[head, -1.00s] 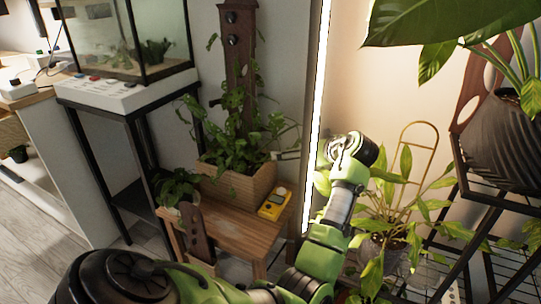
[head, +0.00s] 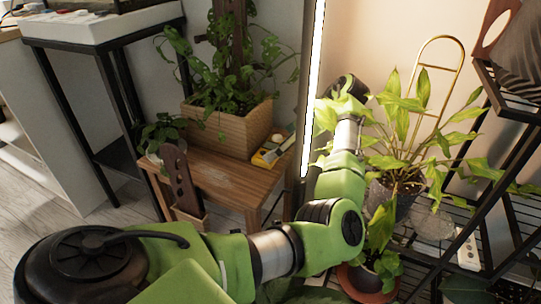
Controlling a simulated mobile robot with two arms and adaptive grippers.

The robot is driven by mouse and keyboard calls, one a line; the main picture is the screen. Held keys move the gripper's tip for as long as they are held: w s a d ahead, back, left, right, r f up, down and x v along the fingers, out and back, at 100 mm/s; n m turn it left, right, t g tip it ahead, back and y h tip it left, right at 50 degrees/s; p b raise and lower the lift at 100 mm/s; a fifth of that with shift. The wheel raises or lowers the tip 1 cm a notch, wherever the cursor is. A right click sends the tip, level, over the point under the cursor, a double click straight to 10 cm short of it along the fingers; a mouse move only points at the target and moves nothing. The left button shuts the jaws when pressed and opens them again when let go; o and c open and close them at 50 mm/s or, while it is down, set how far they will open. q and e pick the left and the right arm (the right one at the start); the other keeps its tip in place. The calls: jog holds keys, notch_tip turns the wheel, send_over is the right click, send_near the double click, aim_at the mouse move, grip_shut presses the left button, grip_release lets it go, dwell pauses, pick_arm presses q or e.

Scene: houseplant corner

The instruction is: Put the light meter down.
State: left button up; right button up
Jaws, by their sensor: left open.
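The light meter (head: 264,158) is a small yellow device with a pale round top. It lies on the wooden table (head: 225,185), at its right end, beside the wooden planter. My left arm comes in from the lower left, bends at the elbow and reaches up past the right side of the bright lamp strip. My left gripper (head: 349,87) is at the dark far end of that arm, open, right of the light meter and apart from it. Its fingers are mostly hidden by the wrist. My right gripper is not in view.
A wooden planter (head: 232,128) with a leafy climber stands on the table, with a small potted plant (head: 160,135) at the left. The lit lamp strip (head: 313,90) rises beside the table. A potted plant (head: 392,195) and black metal shelving (head: 470,185) crowd the right.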

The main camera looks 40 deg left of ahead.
aim_at(272, 148)
pick_arm(q)
jog(key=shift+b+x, duration=0.55)
jog(key=shift+x, duration=0.95)
jog(key=shift+c, duration=0.4)
jog(key=shift+r, duration=0.1)
jog(key=c, duration=1)
jog(key=shift+o, duration=0.2)
jog(key=shift+r, duration=0.1)
